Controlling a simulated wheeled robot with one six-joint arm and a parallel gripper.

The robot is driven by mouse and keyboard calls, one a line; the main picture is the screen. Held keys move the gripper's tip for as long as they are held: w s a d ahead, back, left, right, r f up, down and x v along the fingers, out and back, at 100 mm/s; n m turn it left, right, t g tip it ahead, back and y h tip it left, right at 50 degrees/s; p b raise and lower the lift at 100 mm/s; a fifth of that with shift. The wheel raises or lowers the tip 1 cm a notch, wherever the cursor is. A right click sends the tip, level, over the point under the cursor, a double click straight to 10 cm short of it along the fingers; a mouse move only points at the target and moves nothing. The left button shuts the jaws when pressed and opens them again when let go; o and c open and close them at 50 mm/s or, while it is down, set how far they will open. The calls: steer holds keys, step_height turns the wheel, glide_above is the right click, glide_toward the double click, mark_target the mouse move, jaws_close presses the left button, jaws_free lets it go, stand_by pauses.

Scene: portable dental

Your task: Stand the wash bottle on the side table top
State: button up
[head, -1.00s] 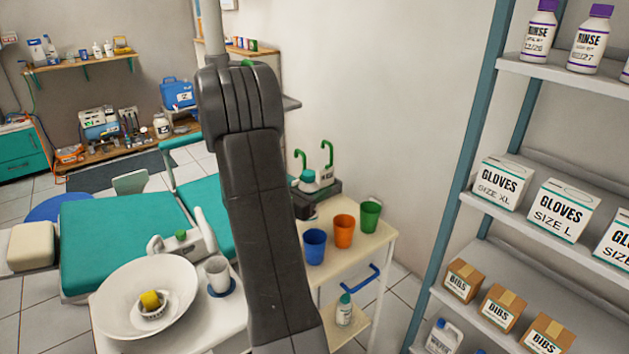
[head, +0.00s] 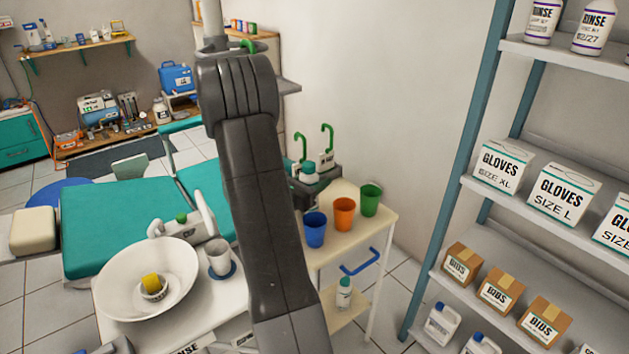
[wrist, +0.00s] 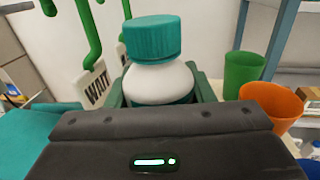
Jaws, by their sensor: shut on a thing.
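A white bottle with a teal screw cap (wrist: 158,75) stands upright between the dark green jaws of my gripper (wrist: 160,98), which is shut on it. In the head view the same bottle (head: 310,178) shows beside my arm, at the back of the cream side table top (head: 368,235). The gripper body hides its lower part, so I cannot tell whether its base touches the top.
A tall shelf unit (head: 455,190) is to the right, a white basin (head: 120,290) to the left.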

steer(key=shift+f+b, duration=0.5)
steer(key=shift+b, duration=0.25)
steer(key=o, duration=1.3)
steer(key=shift+r, duration=0.1)
step_height(320, 180, up, 10)
steer(key=shift+f+p, duration=0.1)
steer(key=shift+p, duration=0.2)
